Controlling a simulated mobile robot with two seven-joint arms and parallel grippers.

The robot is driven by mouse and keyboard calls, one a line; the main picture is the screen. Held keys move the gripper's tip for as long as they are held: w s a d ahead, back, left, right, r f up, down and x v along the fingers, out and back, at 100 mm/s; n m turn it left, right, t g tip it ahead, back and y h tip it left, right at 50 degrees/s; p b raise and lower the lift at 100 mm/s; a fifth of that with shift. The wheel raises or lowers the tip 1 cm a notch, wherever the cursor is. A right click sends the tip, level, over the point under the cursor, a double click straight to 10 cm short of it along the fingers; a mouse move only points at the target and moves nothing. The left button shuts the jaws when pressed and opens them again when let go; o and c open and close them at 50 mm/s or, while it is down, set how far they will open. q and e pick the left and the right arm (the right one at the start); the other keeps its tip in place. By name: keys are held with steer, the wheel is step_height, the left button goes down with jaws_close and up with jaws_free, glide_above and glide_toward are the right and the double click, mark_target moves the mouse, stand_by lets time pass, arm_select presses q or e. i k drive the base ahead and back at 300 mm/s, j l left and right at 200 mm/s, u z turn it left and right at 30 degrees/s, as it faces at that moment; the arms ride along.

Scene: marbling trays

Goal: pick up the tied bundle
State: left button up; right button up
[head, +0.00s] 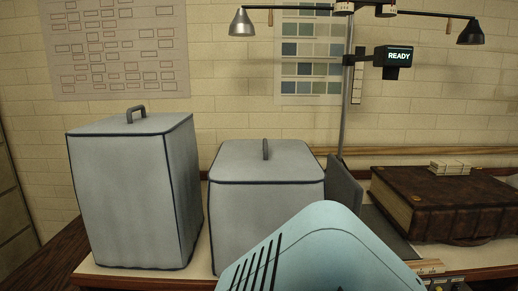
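A small cream stack (451,167) with a band across it, which looks like the tied bundle, lies on top of a large brown leather-bound book (410,204) at the right in the head view. The ties are too small to make out clearly. Neither of my grippers is in view, so I cannot see where they are relative to the bundle.
Two grey lidded bins, one taller (120,195) and one shorter (262,215), stand on the table at left and centre. A lamp stand (345,120) with a READY display (393,56) rises behind. A pale blue slotted form hides the bottom centre.

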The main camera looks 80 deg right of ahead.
mark_target(449, 167)
steer(key=z, duration=3.95)
steer(key=i+l, duration=0.6)
steer(key=l, duration=0.15)
steer(key=i+l, duration=0.55)
steer(key=l, duration=0.2)
steer(key=i+l, duration=0.6)
steer(key=k+l+z, duration=0.05)
steer(key=l, duration=0.1)
